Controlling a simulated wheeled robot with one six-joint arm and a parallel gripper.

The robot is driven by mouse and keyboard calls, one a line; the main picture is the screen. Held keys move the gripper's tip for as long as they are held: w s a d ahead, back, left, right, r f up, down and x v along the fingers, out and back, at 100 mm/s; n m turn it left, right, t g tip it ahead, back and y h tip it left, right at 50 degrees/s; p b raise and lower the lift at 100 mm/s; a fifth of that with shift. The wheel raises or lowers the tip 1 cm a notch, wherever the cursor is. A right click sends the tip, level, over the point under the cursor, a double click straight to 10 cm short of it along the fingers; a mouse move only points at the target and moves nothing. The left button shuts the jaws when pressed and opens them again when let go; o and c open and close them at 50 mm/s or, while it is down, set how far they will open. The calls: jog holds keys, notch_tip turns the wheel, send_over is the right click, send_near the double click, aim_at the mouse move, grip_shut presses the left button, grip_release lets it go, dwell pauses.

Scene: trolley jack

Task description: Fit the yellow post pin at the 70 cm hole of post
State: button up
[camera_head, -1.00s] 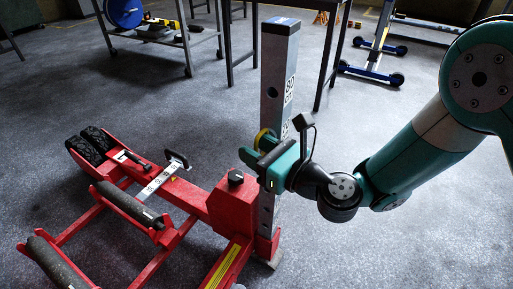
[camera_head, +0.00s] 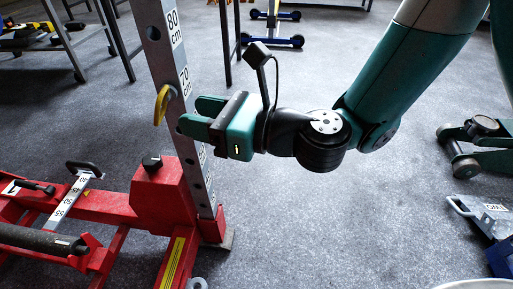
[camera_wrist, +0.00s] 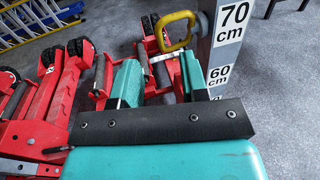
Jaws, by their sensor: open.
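The grey post (camera_head: 170,60) stands upright out of the red jack body (camera_head: 162,195), with 80 cm and 70 cm labels on its side. The yellow post pin (camera_head: 163,103) sits in the post level with the 70 cm label (camera_head: 185,80), its loop handle sticking out on the left. In the wrist view its yellow loop (camera_wrist: 168,45) hangs by the post (camera_wrist: 207,40). Its shank is hidden in the post. My gripper (camera_head: 198,114) is open and empty, just right of and slightly below the pin, apart from its handle. Its fingers also show in the wrist view (camera_wrist: 160,80).
The jack's red frame (camera_head: 105,200) and a black roller (camera_head: 40,240) lie low at the left. A green trolley jack (camera_head: 478,135) and a blue-grey item (camera_head: 490,217) stand at the right. The floor between is clear.

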jog(key=b+v, duration=0.8)
jog(key=b, duration=0.1)
jog(key=shift+d, duration=0.35)
jog(key=shift+s, duration=0.1)
jog(key=shift+c, duration=0.5)
